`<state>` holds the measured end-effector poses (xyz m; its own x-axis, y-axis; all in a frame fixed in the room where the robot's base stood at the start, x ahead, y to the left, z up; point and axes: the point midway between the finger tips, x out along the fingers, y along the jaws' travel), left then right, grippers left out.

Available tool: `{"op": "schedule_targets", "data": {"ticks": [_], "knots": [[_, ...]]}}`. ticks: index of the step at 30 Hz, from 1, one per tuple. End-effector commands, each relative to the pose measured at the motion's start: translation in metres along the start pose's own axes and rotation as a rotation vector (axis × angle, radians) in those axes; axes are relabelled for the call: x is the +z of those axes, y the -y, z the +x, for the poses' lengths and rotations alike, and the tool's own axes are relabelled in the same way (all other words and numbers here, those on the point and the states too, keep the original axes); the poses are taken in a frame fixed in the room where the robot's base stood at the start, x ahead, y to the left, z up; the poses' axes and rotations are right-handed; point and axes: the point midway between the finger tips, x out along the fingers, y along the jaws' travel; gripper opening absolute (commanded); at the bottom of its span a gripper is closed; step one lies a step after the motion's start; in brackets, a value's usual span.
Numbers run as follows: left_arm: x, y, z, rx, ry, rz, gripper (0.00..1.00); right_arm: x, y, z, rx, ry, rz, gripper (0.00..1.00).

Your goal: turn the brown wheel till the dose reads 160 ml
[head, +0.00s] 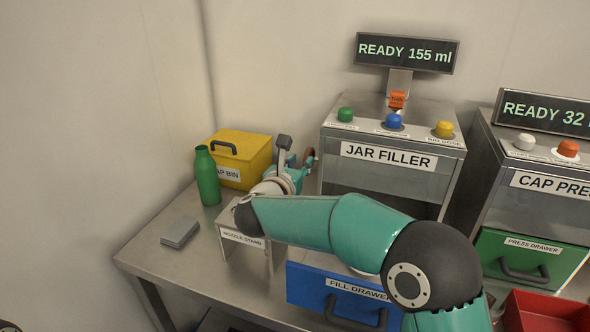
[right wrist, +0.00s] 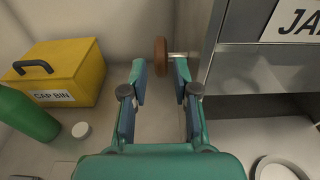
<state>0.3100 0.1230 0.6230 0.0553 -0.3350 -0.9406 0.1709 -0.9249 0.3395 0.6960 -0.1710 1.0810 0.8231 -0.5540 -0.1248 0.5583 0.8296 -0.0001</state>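The jar filler (head: 388,157) stands at the back of the bench, and its display (head: 406,53) reads READY 155 ml. The brown wheel (right wrist: 161,57) sits on a short shaft on the jar filler's left side. In the head view the wheel (head: 310,156) is partly hidden by my right gripper (head: 299,163). In the right wrist view my right gripper (right wrist: 160,76) is open and empty, its two fingers apart. The wheel shows edge-on ahead, in the gap between the fingertips; I cannot tell whether they touch it. My left gripper is not in view.
A yellow cap bin (head: 241,158) and a green bottle (head: 207,176) stand left of my right gripper. The nozzle stand (head: 232,243) is under my right arm. A blue filler drawer (head: 309,291) is in front. The cap press (head: 545,182) stands at right.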

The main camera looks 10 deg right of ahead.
Motion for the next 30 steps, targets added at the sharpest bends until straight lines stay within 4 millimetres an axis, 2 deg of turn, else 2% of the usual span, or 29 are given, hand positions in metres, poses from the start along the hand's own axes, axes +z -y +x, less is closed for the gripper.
{"op": "schedule_targets", "data": {"ticks": [3,7,19,26,30], "knots": [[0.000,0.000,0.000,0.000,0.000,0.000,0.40,0.000,-0.001,-0.020,0.002,0.001,-0.001,0.29],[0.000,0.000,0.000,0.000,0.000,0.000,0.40,0.000,0.000,-0.032,0.001,0.000,-0.001,0.29],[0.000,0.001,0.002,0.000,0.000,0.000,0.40,-0.002,0.000,-0.037,0.000,0.003,-0.001,0.29],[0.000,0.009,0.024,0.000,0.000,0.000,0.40,-0.024,-0.001,-0.081,0.001,0.107,-0.005,0.29],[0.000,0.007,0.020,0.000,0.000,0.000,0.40,-0.019,0.001,-0.083,-0.002,0.128,0.001,0.29]]}}
